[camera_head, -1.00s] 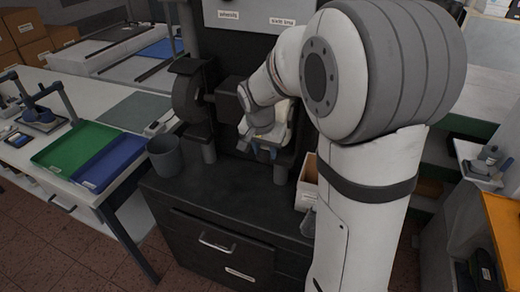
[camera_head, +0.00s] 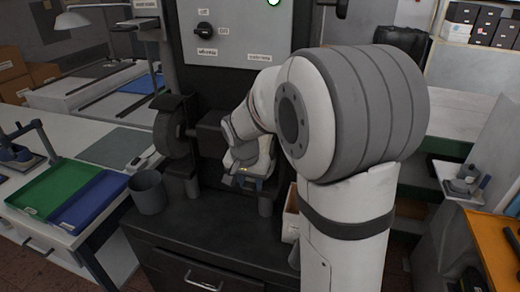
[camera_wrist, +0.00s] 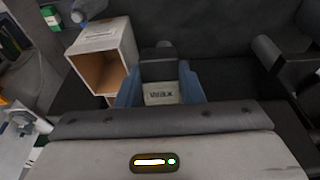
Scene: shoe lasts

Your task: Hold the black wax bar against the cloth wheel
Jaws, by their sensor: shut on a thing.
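My gripper (camera_head: 248,182) is in front of the dark polishing machine, right of and lower in the picture than the cloth wheel (camera_head: 167,132). The wheel is a dark grey disc at the machine's left end, under a black guard, with a clear gap to my gripper. In the wrist view, the blue fingers of my gripper (camera_wrist: 160,96) are shut on the wax bar (camera_wrist: 158,66), which has a dark end and a pale band lettered "wax". The fingers hide its sides. In the head view, my arm hides most of the bar.
An open box (camera_wrist: 108,58) stands beside the gripper in the wrist view. A panel (camera_head: 238,35) with a switch and a lit green lamp is above. Green and blue trays (camera_head: 88,203) lie left.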

